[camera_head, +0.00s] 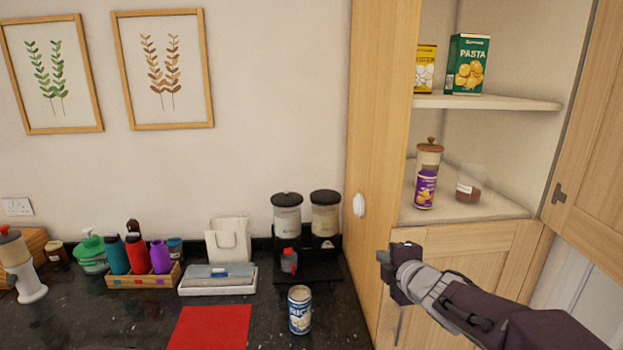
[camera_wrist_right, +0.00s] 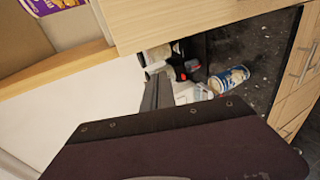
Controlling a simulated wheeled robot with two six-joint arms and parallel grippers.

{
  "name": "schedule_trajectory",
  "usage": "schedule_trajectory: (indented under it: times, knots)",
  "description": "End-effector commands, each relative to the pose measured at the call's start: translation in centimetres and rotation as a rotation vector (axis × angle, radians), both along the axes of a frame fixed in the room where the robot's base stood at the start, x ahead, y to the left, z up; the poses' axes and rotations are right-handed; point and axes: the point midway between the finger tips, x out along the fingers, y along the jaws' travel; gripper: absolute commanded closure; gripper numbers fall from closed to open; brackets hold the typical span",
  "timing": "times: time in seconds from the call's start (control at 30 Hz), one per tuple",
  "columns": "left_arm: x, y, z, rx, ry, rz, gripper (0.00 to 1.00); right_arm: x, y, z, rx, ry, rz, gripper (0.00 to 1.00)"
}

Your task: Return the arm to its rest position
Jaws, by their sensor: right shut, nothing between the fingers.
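My right gripper (camera_head: 383,255) comes in from the right in the head view. It is shut and empty, in front of the wooden cupboard and below its open shelves. In the right wrist view a dark part of my own arm fills the lower part of the picture. My left gripper is not in view.
The open cupboard (camera_head: 383,130) has a door swung out at right. Its shelves hold a green pasta box (camera_head: 467,64), a purple can (camera_head: 425,189) and jars. A can (camera_head: 299,310) and a red mat (camera_head: 210,328) are on the dark counter.

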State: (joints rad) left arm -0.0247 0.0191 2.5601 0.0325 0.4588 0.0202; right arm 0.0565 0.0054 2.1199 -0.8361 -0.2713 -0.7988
Motion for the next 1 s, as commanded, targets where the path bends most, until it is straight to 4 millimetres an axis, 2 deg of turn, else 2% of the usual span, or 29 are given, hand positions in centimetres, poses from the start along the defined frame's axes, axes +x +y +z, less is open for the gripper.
schedule_trajectory:
  times: [0.03,0.1,0.17,0.2,0.27,0.3,0.33,0.4,0.43,0.5,0.53,0.63,1.0]
  knots:
    - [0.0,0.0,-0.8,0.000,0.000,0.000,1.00,-1.6,-0.1,-4.7,0.110,0.120,-0.087,1.00]
    - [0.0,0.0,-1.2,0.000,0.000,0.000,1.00,-4.6,-0.6,-10.4,0.271,0.297,-0.250,1.00]
    - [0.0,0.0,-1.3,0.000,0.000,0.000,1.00,-7.9,-1.2,-14.8,0.398,0.445,-0.408,1.00]
    - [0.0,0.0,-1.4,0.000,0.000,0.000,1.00,-10.4,-1.5,-17.4,0.477,0.539,-0.525,1.00]
    - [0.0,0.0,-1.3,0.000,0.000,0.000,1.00,-14.4,-2.0,-20.6,0.587,0.670,-0.707,1.00]
    - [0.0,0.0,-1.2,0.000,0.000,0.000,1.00,-17.0,-2.2,-22.3,0.655,0.745,-0.831,1.00]
    - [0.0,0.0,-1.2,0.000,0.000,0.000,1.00,-18.9,-2.2,-23.3,0.700,0.795,-0.918,1.00]
    - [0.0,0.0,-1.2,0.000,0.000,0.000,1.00,-22.7,-1.9,-25.0,0.794,0.891,-1.110,1.00]
    - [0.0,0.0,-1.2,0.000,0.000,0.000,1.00,-23.9,-1.7,-25.4,0.832,0.922,-1.185,1.00]
    - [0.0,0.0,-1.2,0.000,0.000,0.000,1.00,-26.0,-1.1,-25.8,0.908,0.972,-1.343,1.00]
    - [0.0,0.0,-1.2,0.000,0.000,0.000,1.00,-26.5,-1.1,-25.8,0.923,0.980,-1.381,1.00]
    - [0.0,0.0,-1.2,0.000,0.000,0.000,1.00,-26.7,-1.1,-25.8,0.947,0.974,-1.428,1.00]
    - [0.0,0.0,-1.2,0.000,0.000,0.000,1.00,-26.5,-1.2,-25.8,0.948,0.969,-1.424,1.00]
